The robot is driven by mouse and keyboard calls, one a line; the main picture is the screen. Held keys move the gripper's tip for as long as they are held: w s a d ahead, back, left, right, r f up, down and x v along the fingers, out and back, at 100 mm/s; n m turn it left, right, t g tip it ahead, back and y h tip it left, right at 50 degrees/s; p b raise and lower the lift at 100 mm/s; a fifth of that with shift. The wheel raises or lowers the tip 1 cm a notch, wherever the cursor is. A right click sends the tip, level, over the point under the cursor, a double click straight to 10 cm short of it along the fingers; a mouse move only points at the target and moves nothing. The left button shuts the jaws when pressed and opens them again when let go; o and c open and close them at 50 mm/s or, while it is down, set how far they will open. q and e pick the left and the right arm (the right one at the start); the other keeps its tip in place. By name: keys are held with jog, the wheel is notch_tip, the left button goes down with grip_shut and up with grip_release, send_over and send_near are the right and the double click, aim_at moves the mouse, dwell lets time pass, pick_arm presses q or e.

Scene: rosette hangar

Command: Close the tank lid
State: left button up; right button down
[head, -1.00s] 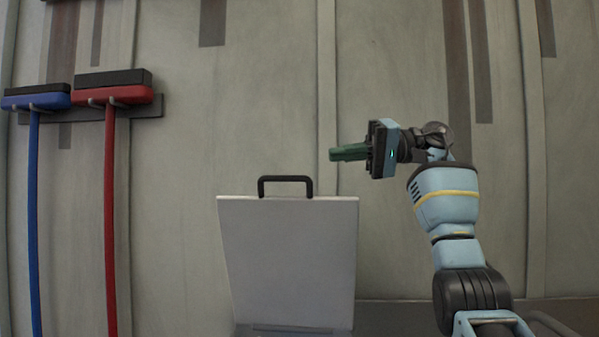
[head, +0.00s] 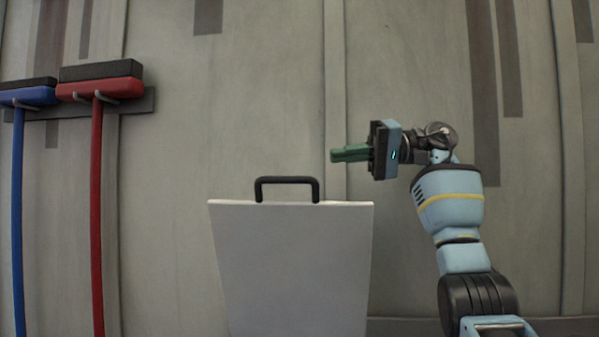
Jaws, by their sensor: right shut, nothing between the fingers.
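The tank lid (head: 290,265) is a light grey panel standing up, open, in the lower middle of the head view. A black handle (head: 287,181) sits on its top edge. The tank itself is below the picture and hidden. My right gripper (head: 335,154) has green fingers pointing left. It is shut and empty, above and to the right of the handle, apart from the lid. My left gripper does not show.
A blue broom (head: 18,210) and a red broom (head: 97,220) hang on a wall rack (head: 142,102) at the left. A grey panelled wall (head: 225,110) stands behind the lid. The space between brooms and lid is clear.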

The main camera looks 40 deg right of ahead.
send_over(299, 203)
jog(key=w+d, duration=0.3)
jog(key=f, duration=0.2)
jog(key=shift+s+a+f, duration=0.4)
jog(key=shift+s+a, duration=0.05)
jog(key=shift+s, duration=0.2)
jog(key=shift+s+a+f, duration=0.25)
jog(key=shift+s+a, duration=0.05)
jog(key=shift+a, duration=0.15)
jog(key=shift+a, duration=0.1)
